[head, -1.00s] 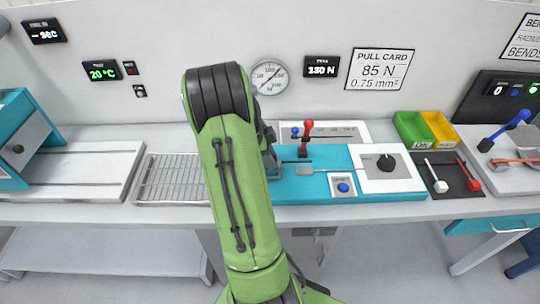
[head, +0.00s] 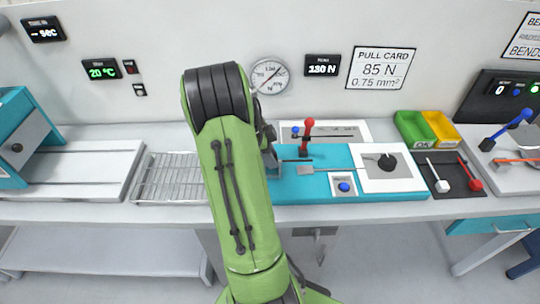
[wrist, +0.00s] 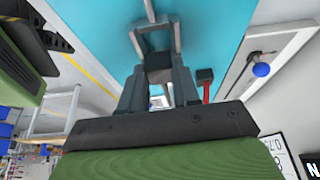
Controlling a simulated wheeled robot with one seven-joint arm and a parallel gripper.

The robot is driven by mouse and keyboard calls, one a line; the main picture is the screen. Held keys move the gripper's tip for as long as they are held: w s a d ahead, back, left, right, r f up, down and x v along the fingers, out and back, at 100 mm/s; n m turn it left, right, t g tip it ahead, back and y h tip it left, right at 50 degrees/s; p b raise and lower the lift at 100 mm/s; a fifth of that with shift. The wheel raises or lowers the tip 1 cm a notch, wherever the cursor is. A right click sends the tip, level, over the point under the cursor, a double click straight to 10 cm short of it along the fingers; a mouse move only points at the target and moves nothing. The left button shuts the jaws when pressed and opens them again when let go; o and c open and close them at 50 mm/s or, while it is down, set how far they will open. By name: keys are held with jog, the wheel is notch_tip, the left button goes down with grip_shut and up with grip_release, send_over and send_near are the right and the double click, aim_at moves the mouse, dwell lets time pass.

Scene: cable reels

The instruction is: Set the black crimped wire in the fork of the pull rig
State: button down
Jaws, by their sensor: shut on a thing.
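My gripper (wrist: 157,45) is shut, with a dark block (wrist: 158,66) between its grey fingers in the wrist view, over the teal base. In the head view it is mostly hidden behind my green arm. A thin black wire (head: 296,160) sticks out to the right of the hidden gripper, just above the teal pull rig (head: 330,157). The wire's crimped end cannot be made out. A grey bracket-like part (wrist: 150,10) stands past the fingertips in the wrist view. I cannot tell whether it is the fork, or whether the wire touches it.
A red lever (head: 307,130) stands behind the wire, close to my gripper. A wire rack (head: 168,178) lies left of my arm. Green (head: 412,128) and yellow (head: 442,130) bins stand at the right. The pull card (head: 381,68) reads 85 N. The front bench edge is clear.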

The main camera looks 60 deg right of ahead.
jog(key=shift+f, duration=0.2)
jog(key=shift+f+b, duration=1.15)
jog(key=shift+b, duration=0.2)
jog(key=c, duration=0.7)
grip_release()
jog(key=shift+c, duration=0.2)
jog(key=s+d+r+p+v, duration=0.1)
jog(key=s+p+v, duration=0.1)
jog(key=p+v, duration=0.5)
jog(key=s+p+v, duration=0.2)
jog(key=p+v, duration=0.6)
jog(key=v, duration=1.1)
jog(key=shift+d+r, duration=0.35)
jog(key=shift+r, duration=0.1)
